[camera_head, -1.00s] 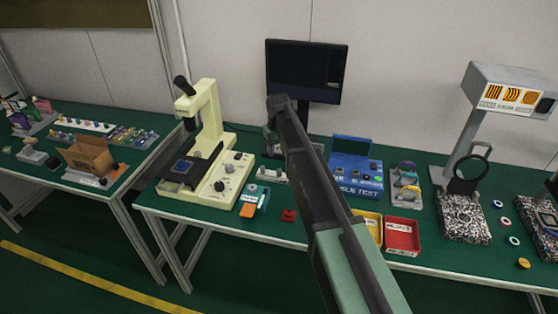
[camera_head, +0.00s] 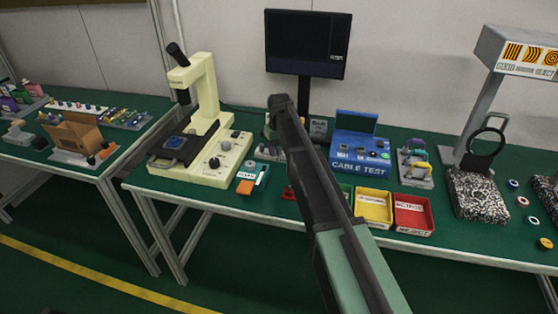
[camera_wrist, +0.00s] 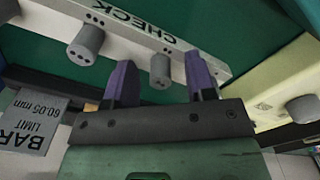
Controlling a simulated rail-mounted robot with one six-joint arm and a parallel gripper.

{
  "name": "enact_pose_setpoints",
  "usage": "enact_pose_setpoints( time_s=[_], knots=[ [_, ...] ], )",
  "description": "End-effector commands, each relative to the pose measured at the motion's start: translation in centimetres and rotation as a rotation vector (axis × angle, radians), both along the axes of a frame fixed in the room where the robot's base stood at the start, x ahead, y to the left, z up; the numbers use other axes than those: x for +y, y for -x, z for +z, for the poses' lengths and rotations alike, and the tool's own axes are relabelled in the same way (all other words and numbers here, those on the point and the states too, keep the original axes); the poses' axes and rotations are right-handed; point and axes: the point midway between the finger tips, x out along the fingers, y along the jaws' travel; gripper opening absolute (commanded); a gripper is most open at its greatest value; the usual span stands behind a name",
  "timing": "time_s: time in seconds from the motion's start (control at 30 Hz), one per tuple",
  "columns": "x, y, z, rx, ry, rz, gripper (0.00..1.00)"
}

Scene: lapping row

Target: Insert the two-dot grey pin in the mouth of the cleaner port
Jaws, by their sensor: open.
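In the wrist view, a pale bar marked CHECK (camera_wrist: 133,24) carries two grey pins. One grey pin (camera_wrist: 160,70) stands between the fingertips of my gripper (camera_wrist: 162,78), which is open. The other grey pin (camera_wrist: 86,44) stands to the left, outside the fingers. Small dots are printed on the bar near each pin; I cannot surely count those by the pin between the fingers. In the head view my arm hides the gripper, and part of a grey fixture (camera_head: 268,153) shows beside the arm. I cannot make out the cleaner port in either view.
A cream microscope (camera_head: 205,95) stands left of my arm. A blue cable tester (camera_head: 360,150), a yellow tray (camera_head: 373,222) and a red tray (camera_head: 413,231) lie to the right. A monitor (camera_head: 307,45) stands behind. In the wrist view a grey BAR LIMIT plate (camera_wrist: 32,118) is at lower left.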

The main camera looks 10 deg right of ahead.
Motion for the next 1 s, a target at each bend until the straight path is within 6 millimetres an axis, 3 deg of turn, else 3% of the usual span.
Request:
enact_pose_setpoints(
  time_s=[0.2, 0.53, 0.83, 1.0],
  knots=[
    [0.0, 0.0, -0.1, 0.0, 0.0, 0.0, 0.5],
    [0.0, 0.0, -0.1, 0.0, 0.0, 0.0, 0.0],
    [0.0, 0.0, 0.1, 0.0, 0.0, 0.0, 0.0],
    [0.0, 0.0, 1.5, 0.0, 0.0, 0.0, 0.0]
  ],
)
